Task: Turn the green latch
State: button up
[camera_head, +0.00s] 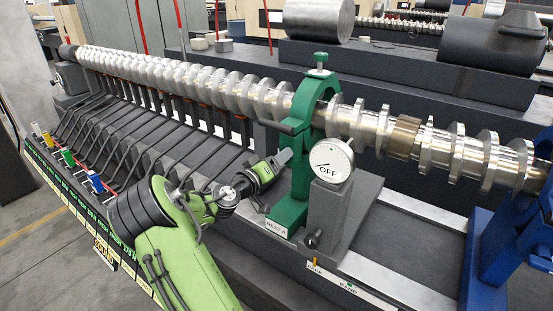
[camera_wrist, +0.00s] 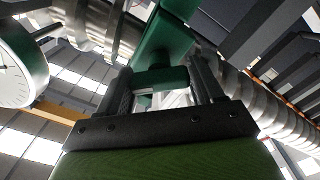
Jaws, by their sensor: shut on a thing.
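A green steady rest (camera_head: 292,185) labelled REST A stands upright around the long lobed metal shaft (camera_head: 215,85). My gripper (camera_head: 284,157) is at the left side of this rest, below the shaft. In the wrist view, a green block-like piece, the green latch (camera_wrist: 160,78), lies between the two dark fingers of my gripper (camera_wrist: 162,88), which are shut on it. The latch is attached to or close against the green frame (camera_wrist: 165,35) behind it; the join is not clear. In the head view my gripper and the rest hide most of the latch.
A round gauge (camera_head: 331,160) reading OFF sits on a grey block (camera_head: 335,212) just right of the rest. A blue rest (camera_head: 500,245) stands at the far right. Several dark bent bars (camera_head: 130,135) line the bed at left. Pale rails (camera_head: 410,270) run along the right bed.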

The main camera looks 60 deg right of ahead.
jog(key=n+p, duration=0.2)
jog(key=n, duration=0.2)
jog(key=shift+w+n, duration=0.1)
jog(key=shift+n, duration=0.2)
jog(key=shift+f+n+p, duration=0.15)
jog(key=shift+n+p, duration=1.25)
jog(key=shift+n, duration=1.2)
jog(key=o, duration=1)
jog(key=shift+c, duration=0.2)
jog(key=w+a+b, duration=0.1)
jog(key=w+a, duration=0.1)
jog(key=a, duration=1.3)
jog(key=shift+w+a, duration=0.25)
jog(key=shift+a, duration=0.1)
jog(key=shift+f, duration=0.1)
